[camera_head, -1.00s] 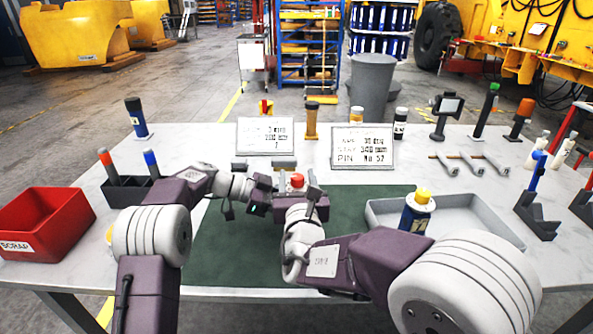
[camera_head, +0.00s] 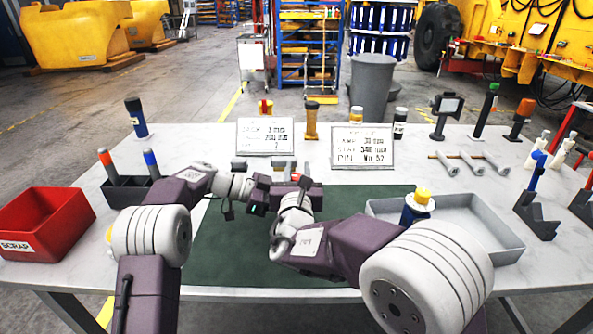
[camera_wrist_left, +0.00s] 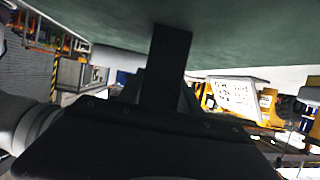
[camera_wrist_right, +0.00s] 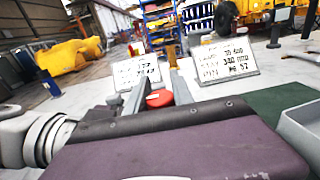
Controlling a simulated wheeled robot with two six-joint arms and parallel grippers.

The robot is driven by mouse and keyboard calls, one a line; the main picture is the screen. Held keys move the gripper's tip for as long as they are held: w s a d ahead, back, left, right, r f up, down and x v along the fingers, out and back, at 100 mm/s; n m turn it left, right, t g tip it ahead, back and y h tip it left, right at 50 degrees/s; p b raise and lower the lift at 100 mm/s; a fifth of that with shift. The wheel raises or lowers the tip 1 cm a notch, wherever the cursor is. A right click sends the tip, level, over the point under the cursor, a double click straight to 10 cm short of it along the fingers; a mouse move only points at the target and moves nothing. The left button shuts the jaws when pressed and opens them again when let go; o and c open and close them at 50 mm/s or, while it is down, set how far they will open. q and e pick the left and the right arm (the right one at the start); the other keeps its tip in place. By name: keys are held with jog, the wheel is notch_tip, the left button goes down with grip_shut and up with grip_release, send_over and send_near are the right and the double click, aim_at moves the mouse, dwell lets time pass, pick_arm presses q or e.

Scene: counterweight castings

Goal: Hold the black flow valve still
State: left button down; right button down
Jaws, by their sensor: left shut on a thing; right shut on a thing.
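A red round knob (camera_wrist_right: 159,98) sits between the two grey fingers of my right gripper (camera_wrist_right: 165,88) in the right wrist view. In the head view only a small bit of red shows between my two grippers, above the green mat (camera_head: 230,255). The black valve body is almost wholly hidden by the grippers, so I cannot make out its outline. My left gripper (camera_head: 278,188) is shut at the valve from the left. In the left wrist view a dark finger (camera_wrist_left: 167,70) covers what it grips. My right gripper (camera_head: 300,182) is shut on the red knob.
A grey tray (camera_head: 480,238) with a yellow-capped blue cylinder (camera_head: 418,205) stands to the right. A red scrap bin (camera_head: 40,222) is at the left. Two signs (camera_head: 265,137) (camera_head: 362,147) stand behind the mat. The front of the mat is clear.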

jog(key=shift+d+m+h, duration=0.25)
jog(key=shift+m+h, duration=0.75)
jog(key=shift+h, duration=0.5)
jog(key=c, duration=1.1)
grip_release()
jog(key=s, duration=0.4)
jog(key=s+a, duration=0.1)
jog(key=s, duration=0.3)
jog(key=s+a, duration=0.1)
jog(key=s, duration=0.3)
jog(key=shift+a, duration=0.15)
jog(key=s, duration=0.5)
jog(key=w, duration=0.4)
jog(key=w+d, duration=0.1)
jog(key=w, duration=0.7)
jog(key=shift+w+d+f, duration=0.15)
jog(key=shift+w+d, duration=0.05)
jog(key=shift+w, duration=0.05)
